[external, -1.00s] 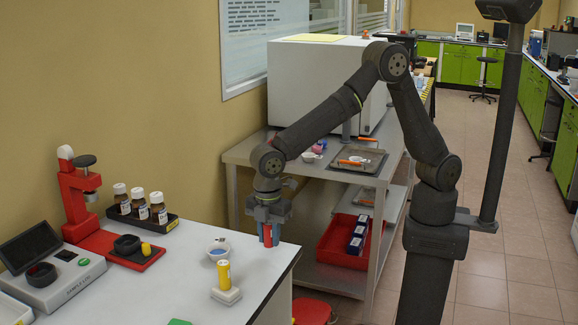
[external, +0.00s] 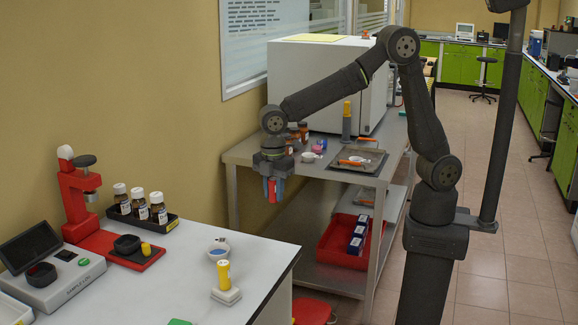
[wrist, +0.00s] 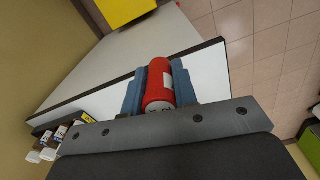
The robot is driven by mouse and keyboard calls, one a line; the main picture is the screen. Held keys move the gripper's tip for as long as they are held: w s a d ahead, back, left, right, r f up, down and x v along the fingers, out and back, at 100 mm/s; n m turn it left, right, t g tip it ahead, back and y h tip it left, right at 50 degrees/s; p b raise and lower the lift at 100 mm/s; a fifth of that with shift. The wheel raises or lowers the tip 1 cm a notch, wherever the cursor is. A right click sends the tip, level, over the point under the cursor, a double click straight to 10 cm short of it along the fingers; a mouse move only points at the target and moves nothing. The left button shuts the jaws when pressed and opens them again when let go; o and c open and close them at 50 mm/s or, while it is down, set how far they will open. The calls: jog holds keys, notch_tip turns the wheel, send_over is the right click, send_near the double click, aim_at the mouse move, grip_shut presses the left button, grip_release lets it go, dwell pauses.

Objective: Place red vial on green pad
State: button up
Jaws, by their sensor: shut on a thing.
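My gripper (external: 271,190) is shut on the red vial (external: 272,187) and holds it upright in the air, above and beyond the far right corner of the white bench. In the wrist view the red vial (wrist: 158,82) sits between the two blue-grey fingers, with a white label partly visible. The green pad (external: 180,322) lies on the bench at the bottom edge of the external view, mostly cut off. My gripper is well away from it, toward the back.
Brown bottles (external: 140,203) in a black tray and a red press (external: 80,195) are at left. A steel shelf table (external: 235,158) stands behind.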

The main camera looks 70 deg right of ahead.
jog(key=w+d+f+m, duration=0.3)
jog(key=d+f+m, duration=0.6)
jog(key=d, duration=0.6)
jog(key=w+d+f+m, duration=0.2)
jog(key=d+f+m, duration=0.5)
jog(key=d+f, duration=0.6)
jog(key=d+r+m, duration=0.4)
jog(key=d+m, duration=0.1)
jog(key=d, duration=0.7)
jog(key=d+r+m, duration=0.5)
jog(key=d, duration=0.7)
jog(key=d+r+m, duration=0.4)
jog(key=d+m, duration=0.1)
jog(key=d, duration=0.7)
jog(key=shift+s+d+r, duration=0.2)
jog(key=shift+d+r, duration=0.1)
jog(key=shift+r, duration=0.1)
jog(key=s+d+r+m, duration=0.5)
jog(key=s+d, duration=0.1)
jog(key=d, duration=0.5)
jog(key=w+a+f, duration=0.1)
jog(key=w+f, duration=0.1)
jog(key=w, duration=0.1)
jog(key=w+a+f, duration=0.1)
jog(key=w+f, duration=0.1)
jog(key=w, duration=0.1)
jog(key=w+a+f, duration=0.2)
jog(key=w+f, duration=0.1)
jog(key=w, duration=0.1)
jog(key=shift+f, duration=2.05)
